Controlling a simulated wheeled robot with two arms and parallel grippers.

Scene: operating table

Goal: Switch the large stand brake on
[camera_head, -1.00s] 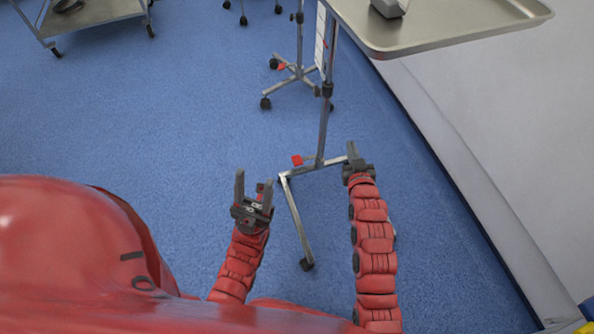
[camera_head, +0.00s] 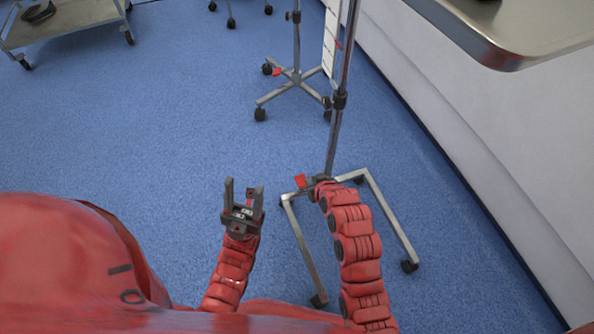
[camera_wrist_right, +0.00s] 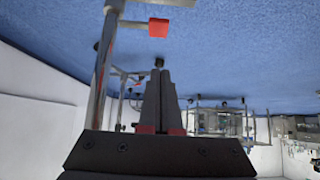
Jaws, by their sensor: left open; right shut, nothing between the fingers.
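The large stand has a grey pole (camera_head: 334,130) on an open rectangular wheeled frame base. Its red brake pedal (camera_head: 300,181) sits low near the foot of the pole. My right gripper (camera_head: 316,182) is just right of the pedal in the head view, its fingertips partly hidden by the wrist. In the right wrist view this gripper (camera_wrist_right: 163,72) is shut and empty, and the red pedal (camera_wrist_right: 158,28) shows beyond the fingertips with a visible gap in the picture. My left gripper (camera_head: 243,190) is open and empty, left of the base.
A smaller stand (camera_head: 295,85) with a star base and a red pedal (camera_head: 277,71) stands behind. A metal tray (camera_head: 520,30) hangs over the upper right. A white wall (camera_head: 500,140) runs along the right. A cart (camera_head: 75,30) is far left. Blue floor between is clear.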

